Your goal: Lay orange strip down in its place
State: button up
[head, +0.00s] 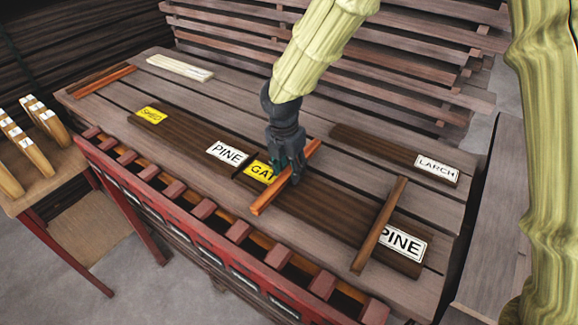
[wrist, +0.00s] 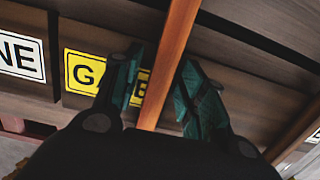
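The orange strip (head: 264,202) crosses the dark board (head: 330,213) at a slant, beside and partly over its yellow label (head: 257,170). My gripper (head: 289,172) points down with its fingers on either side of the strip's middle. In the wrist view the strip (wrist: 171,60) runs between the two fingers (wrist: 163,85). A gap with yellow label behind it shows at the left finger; the right finger is very close to the strip. The gripper looks open around it. I cannot tell whether the strip rests on the board.
A browner strip (head: 378,228) lies across the board by the right PINE label (head: 403,243). A LARCH board (head: 390,150) lies behind. Pale strips (head: 180,67) and brown-orange strips (head: 103,80) lie at the back left. A red slotted rack (head: 200,230) runs along the table's front.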

aim_at(286, 173)
jog(key=shift+d, duration=0.1)
notch_tip(286, 173, up, 12)
jog(key=s+b, duration=0.1)
jog(key=shift+a+b, duration=0.3)
jog(key=shift+a, duration=0.15)
